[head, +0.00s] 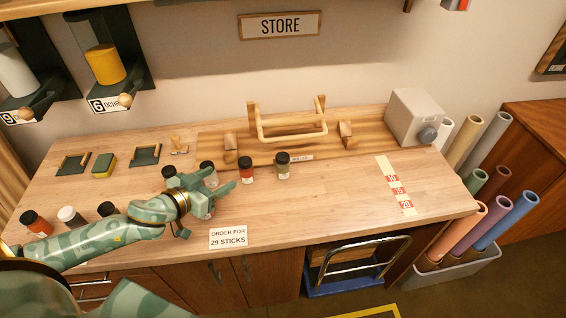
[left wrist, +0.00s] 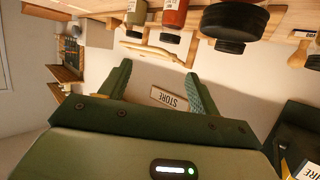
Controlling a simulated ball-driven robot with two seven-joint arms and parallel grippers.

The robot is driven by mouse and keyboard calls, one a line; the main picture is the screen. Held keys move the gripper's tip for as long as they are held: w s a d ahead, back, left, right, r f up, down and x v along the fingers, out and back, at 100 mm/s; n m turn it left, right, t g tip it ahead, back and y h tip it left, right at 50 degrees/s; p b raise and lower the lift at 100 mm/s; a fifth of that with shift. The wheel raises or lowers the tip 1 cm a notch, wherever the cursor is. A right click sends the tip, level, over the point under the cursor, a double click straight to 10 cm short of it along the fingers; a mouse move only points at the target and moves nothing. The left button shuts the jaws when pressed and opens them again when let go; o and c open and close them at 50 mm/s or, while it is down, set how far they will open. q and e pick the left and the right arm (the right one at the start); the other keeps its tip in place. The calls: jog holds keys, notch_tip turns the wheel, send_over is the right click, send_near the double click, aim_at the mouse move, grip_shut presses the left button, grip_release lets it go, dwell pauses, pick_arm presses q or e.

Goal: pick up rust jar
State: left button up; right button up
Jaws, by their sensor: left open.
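A jar with a red-orange body and black lid (head: 246,170) stands upright on the table, just right of my left gripper (head: 222,183). It also shows at the top of the upside-down left wrist view (left wrist: 174,15). A second jar of orange-red colour (head: 36,223) stands at the table's left front; which of the two is rust I cannot tell. My left gripper is open and empty, its fingers spread in the left wrist view (left wrist: 158,80). It partly hides jars behind and beneath it. My right gripper is not in view.
A grey-olive jar (head: 283,166) stands right of the red-orange one. A dark-lidded jar (head: 208,172) is close behind my gripper. A white jar (head: 70,216) is at left. A wooden rack (head: 290,130) and grey box (head: 415,117) stand behind.

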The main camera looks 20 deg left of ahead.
aim_at(243, 163)
pick_arm(q)
jog(key=shift+n+y, duration=0.4)
jog(key=shift+n, duration=0.1)
jog(key=x, duration=0.3)
jog(key=f+b+x, duration=0.1)
jog(key=x, duration=0.2)
jog(key=a+x, duration=0.1)
jog(key=x, duration=0.3)
jog(key=shift+s+f+b, duration=0.1)
jog(key=shift+f+b, duration=0.15)
jog(key=shift+b, duration=0.05)
jog(key=shift+g, duration=0.3)
jog(key=x, duration=0.5)
jog(key=shift+w+d+r+b, duration=0.1)
jog(key=shift+w+b, duration=0.3)
jog(key=shift+w, duration=0.1)
jog(key=shift+s, duration=0.1)
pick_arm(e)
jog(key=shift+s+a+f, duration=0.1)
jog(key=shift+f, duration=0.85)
pick_arm(q)
jog(key=shift+r, duration=0.1)
jog(key=c, duration=1.1)
